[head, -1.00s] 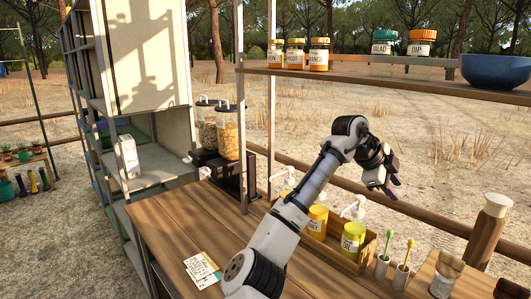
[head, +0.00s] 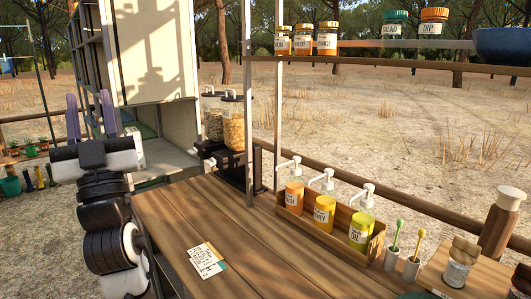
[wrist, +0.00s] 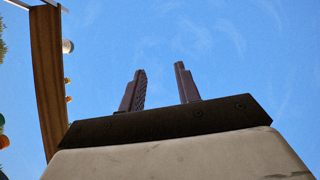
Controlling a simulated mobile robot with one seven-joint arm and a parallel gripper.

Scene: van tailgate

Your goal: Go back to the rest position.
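My gripper (head: 88,117) is raised at the left of the head view, its two fingers pointing up and standing apart. It is to the left of the wooden counter (head: 170,222), in front of the shelving unit. In the wrist view my gripper (wrist: 160,88) shows two dark fingers with a clear gap and only sky between them. It holds nothing.
On the counter are a wooden box (head: 330,236) with three pump bottles, a card (head: 207,260) and two cereal dispensers (head: 233,125). An upper shelf (head: 400,65) holds several jars and a blue bowl (head: 503,45).

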